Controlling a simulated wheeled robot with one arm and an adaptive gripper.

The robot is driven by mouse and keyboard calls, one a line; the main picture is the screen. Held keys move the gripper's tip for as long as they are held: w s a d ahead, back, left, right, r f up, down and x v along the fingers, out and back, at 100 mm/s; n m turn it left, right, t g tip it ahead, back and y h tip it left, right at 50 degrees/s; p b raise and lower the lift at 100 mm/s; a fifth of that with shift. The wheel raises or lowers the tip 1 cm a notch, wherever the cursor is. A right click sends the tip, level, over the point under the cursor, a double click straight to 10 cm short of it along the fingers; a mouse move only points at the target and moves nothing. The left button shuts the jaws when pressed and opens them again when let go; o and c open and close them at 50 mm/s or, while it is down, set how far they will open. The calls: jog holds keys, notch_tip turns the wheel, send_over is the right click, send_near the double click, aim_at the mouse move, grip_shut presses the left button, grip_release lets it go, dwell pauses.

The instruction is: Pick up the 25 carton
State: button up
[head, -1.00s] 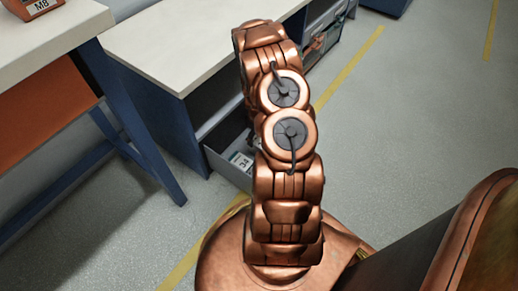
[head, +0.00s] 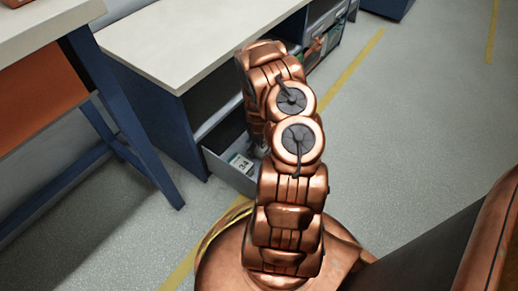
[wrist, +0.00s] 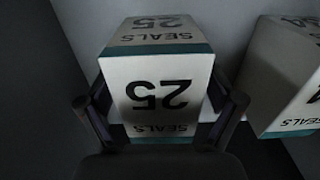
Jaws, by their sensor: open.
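The 25 carton (wrist: 160,90) fills the middle of the wrist view, a white box with teal bands, a black "25" and "SEALS" lettering, upside down in the picture. My gripper (wrist: 160,125) is open, with one finger at each side of the carton's near part. I cannot tell whether the fingers touch it. In the head view my arm hides the gripper and the 25 carton.
A second SEALS carton (wrist: 285,75) stands close on the right in the wrist view. In the head view a carton marked 34 (head: 241,163) sits in an open grey drawer (head: 228,171) under the white bench (head: 185,45). Open floor lies right.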

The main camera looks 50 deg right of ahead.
jog(key=c, duration=1.3)
